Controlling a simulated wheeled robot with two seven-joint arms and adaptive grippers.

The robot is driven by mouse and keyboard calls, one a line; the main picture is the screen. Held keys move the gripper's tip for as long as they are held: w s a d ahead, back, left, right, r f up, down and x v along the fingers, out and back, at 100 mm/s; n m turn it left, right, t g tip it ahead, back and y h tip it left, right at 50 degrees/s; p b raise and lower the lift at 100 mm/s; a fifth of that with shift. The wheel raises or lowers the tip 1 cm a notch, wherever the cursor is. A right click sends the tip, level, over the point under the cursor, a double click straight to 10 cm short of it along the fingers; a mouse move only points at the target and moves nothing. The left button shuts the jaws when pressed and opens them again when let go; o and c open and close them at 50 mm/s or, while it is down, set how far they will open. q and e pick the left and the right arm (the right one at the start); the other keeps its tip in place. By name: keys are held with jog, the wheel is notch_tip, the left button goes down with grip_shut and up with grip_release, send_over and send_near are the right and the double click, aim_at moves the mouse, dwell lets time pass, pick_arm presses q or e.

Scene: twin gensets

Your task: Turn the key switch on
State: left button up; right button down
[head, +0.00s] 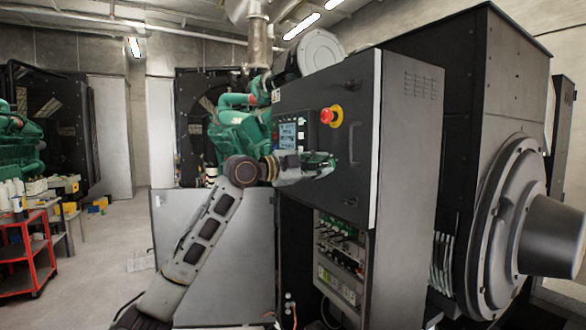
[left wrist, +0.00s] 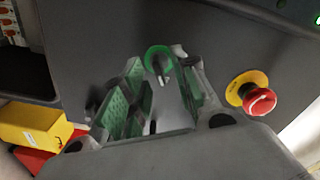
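The key switch (left wrist: 160,64) shows in the left wrist view as a green ring with a small key in its middle, on the dark door of the control cabinet (head: 410,140). My left gripper (head: 325,166) is at that door in the head view, below the red emergency stop button (head: 327,115). In the left wrist view its green-padded fingers (left wrist: 157,80) stand apart, open, one on each side of the key. I cannot tell whether they touch it. In the head view the gripper hides the switch. My right gripper is not in view.
The emergency stop on its yellow plate also shows right of the fingers in the left wrist view (left wrist: 260,101). An open bay with wiring (head: 340,260) lies below. A red cart (head: 25,255) stands far left.

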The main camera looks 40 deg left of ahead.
pick_arm(q)
jog(key=v, duration=1.1)
jog(key=shift+s, duration=0.25)
dwell(0.4)
dwell(0.8)
